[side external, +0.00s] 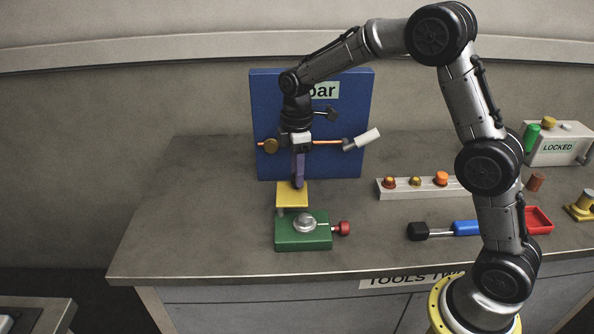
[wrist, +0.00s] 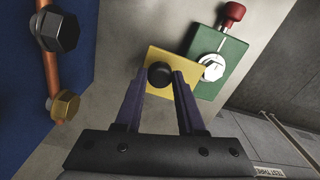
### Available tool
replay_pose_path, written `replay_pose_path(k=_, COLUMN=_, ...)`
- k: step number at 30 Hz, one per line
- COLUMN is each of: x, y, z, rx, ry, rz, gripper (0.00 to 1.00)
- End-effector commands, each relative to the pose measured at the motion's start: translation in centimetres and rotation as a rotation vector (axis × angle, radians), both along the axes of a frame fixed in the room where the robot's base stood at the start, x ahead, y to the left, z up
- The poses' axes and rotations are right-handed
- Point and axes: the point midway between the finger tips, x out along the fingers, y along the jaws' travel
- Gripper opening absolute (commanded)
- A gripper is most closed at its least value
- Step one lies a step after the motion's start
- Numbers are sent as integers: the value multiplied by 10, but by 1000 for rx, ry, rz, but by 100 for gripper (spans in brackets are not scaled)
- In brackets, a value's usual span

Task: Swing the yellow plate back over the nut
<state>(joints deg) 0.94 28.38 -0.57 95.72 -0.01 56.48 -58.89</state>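The yellow plate (side external: 291,196) is beside the nut, behind it in the side view, and leaves the nut uncovered. A round black knob (wrist: 160,74) stands on the plate (wrist: 187,68) in the wrist view. The silver nut (side external: 304,222) sits on top of the green block (side external: 290,241) and also shows in the wrist view (wrist: 212,68). My gripper (side external: 298,186) points down over the plate. Its purple fingers (wrist: 159,78) are on either side of the knob; whether they press on it I cannot tell. The fingers hide the knob in the side view.
A red knob (side external: 343,228) sticks out of the green block's side. A blue board (side external: 310,170) with a copper rod (side external: 325,142) and fittings stands close behind my gripper. A white rack (side external: 405,189), a blue-handled tool (side external: 466,228) and a red tray (side external: 539,218) lie to the right.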

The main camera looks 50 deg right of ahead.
Motion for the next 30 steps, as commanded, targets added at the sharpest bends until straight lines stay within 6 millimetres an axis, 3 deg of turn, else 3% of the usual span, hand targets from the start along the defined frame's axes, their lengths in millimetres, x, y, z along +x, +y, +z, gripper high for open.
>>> replay_pose_path(k=1, x=0, y=0, z=0, rx=0, ry=0, rz=0, gripper=26)
replay_pose_path(k=6, x=0, y=0, z=0, rx=0, ry=0, rz=0, gripper=0)
replay_pose_path(k=30, x=0, y=0, z=1, rx=0, ry=-1, rz=0, gripper=0)
